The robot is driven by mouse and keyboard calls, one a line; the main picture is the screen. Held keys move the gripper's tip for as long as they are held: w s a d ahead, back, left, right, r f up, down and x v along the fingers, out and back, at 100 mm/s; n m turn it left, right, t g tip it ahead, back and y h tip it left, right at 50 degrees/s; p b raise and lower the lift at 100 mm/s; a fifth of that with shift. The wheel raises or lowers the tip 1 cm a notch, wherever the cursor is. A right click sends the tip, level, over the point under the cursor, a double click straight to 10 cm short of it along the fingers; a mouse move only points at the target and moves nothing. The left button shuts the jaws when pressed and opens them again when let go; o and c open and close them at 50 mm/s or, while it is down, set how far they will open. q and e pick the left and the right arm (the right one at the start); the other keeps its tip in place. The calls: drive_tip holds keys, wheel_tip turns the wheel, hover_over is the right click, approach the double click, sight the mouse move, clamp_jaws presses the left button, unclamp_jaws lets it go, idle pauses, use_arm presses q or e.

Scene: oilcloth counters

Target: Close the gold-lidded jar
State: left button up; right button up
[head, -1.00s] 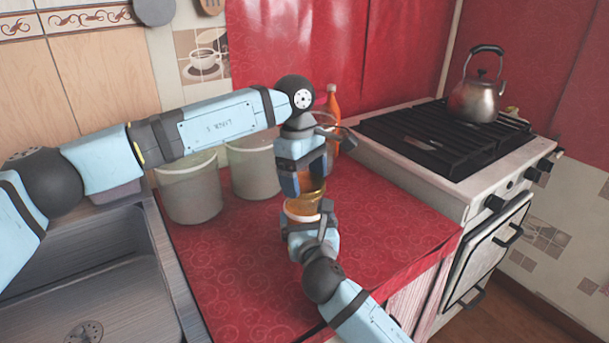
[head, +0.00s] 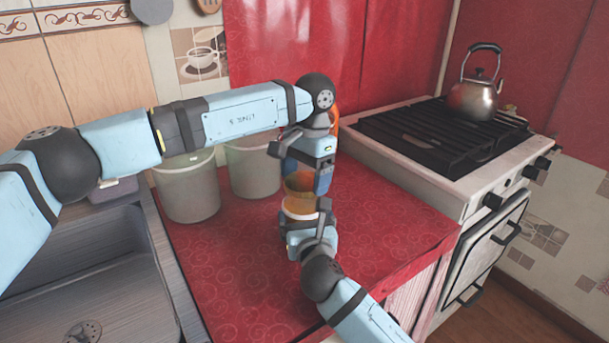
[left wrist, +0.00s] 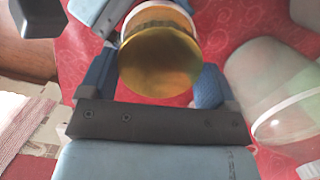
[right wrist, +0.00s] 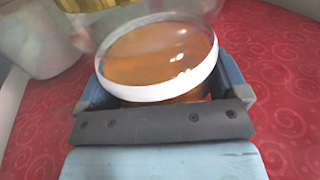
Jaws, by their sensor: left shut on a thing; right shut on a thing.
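The jar (head: 300,208) stands upright on the red counter, with a white rim and amber contents. The right wrist view shows its uncovered mouth (right wrist: 160,55). My right gripper (head: 304,226) is shut around the jar from the front. The round gold lid (left wrist: 160,60) is between the blue fingers of my left gripper (head: 307,180), which is shut on it. In the head view the lid (head: 300,184) is just above the jar; its ribbed gold edge (right wrist: 88,5) shows at the top of the right wrist view. I cannot tell the exact gap.
Two pale tubs (head: 188,190) (head: 252,168) stand at the back left of the red counter (head: 240,270). An orange bottle (head: 334,122) is partly hidden behind my left arm. A sink (head: 80,270) is at left; a stove with a kettle (head: 474,98) is at right. The counter's front is clear.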

use_arm(q)
drive_tip(key=shift+r, duration=0.1)
use_arm(e)
drive_tip(key=shift+f, duration=0.1)
use_arm(q)
drive_tip(key=o, duration=0.7)
drive_tip(key=shift+o, duration=0.2)
drive_tip(key=shift+r, duration=2.2)
